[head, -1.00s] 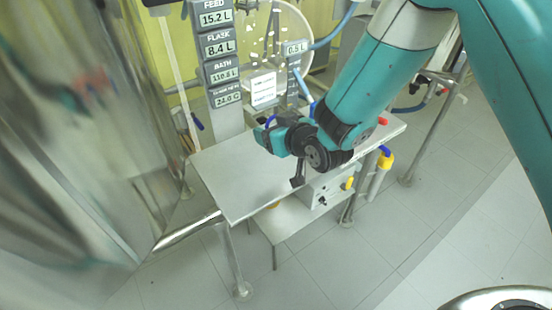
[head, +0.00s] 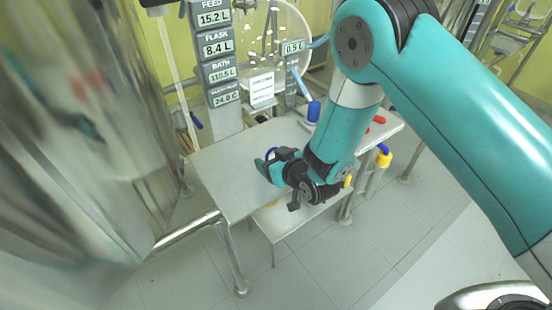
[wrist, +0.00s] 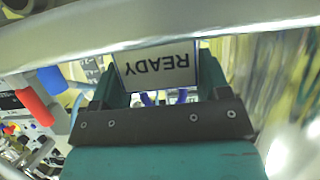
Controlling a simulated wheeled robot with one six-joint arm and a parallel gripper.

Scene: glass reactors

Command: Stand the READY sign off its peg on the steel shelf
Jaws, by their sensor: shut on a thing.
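The READY sign (wrist: 155,67) is a white card with dark letters and a dark edge, upside down in the wrist view. My gripper (wrist: 157,88) is shut on it, with a teal finger on either side. In the head view my gripper (head: 268,168) is over the near part of the steel shelf (head: 225,172), and the sign cannot be made out there. A pale metal edge (wrist: 230,32) crosses the wrist view just beyond the sign. I cannot tell whether the sign touches it. The peg is not identifiable in these frames.
A column of grey readout plates (head: 216,47) and a glass vessel with a white label (head: 262,90) stand behind the shelf. A blue handle (head: 314,111) and red handle (head: 378,119) are at the right. A large shiny vessel (head: 75,150) fills the left. The shelf's left part is bare.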

